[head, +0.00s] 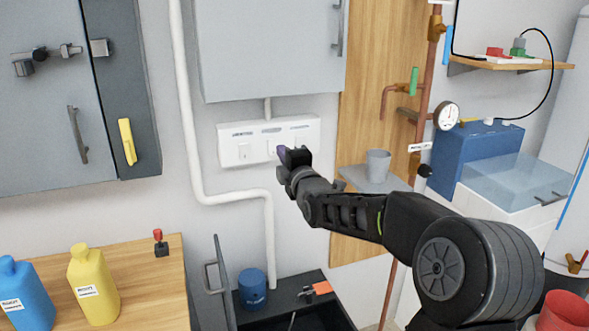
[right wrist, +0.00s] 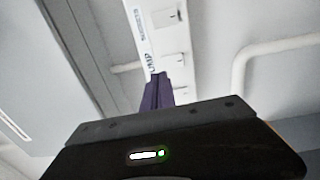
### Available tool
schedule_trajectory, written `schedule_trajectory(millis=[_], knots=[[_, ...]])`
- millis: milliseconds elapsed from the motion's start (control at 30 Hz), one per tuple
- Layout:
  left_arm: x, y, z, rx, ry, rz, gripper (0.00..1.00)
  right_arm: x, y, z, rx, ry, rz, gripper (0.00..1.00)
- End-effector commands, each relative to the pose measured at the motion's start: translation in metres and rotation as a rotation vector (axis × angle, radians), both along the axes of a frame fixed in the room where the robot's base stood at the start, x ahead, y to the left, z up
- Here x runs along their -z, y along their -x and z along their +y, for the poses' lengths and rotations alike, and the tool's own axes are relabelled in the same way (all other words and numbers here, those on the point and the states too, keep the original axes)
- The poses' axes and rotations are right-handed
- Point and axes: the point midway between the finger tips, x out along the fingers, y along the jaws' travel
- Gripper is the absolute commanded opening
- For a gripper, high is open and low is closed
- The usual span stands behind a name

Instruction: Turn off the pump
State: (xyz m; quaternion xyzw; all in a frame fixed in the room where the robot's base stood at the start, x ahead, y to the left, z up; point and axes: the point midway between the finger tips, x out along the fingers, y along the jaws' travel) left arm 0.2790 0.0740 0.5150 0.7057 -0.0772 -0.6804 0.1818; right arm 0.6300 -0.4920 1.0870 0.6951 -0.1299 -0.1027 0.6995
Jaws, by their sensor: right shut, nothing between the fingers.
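A white switch panel (head: 258,148) with several labelled rocker switches is on the wall below a grey cabinet. Its label text is too small to read surely in the head view. In the right wrist view the panel (right wrist: 153,35) runs up from my fingertips, and a label reading "PUMP" shows beside them. My right gripper (head: 282,152) is shut and empty, its purple fingertips at the middle switch, partly covering it. In the right wrist view the fingertips (right wrist: 158,82) overlap the panel; I cannot tell whether they touch it. The pump itself is not clearly identifiable. My left gripper is out of view.
A grey wall cabinet (head: 265,50) hangs above the panel, and a white pipe (head: 235,192) bends below it. A grey cup (head: 378,165) stands on a small shelf to the right. Yellow (head: 92,292) and blue (head: 24,295) bottles stand on the wooden counter at lower left.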

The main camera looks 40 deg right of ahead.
Motion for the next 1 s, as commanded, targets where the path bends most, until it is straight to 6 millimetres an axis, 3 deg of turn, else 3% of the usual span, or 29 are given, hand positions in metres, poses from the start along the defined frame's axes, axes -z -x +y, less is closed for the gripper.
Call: schedule_trajectory(millis=[200,400,1000], knots=[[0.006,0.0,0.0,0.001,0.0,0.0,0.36,-0.004,0.039,0.013,0.001,-0.002,-0.002,0.0],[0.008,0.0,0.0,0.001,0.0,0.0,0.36,-0.007,0.064,0.022,0.0,-0.001,0.002,0.0],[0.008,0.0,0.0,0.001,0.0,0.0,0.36,-0.007,0.07,0.024,0.0,-0.001,0.003,0.0]])
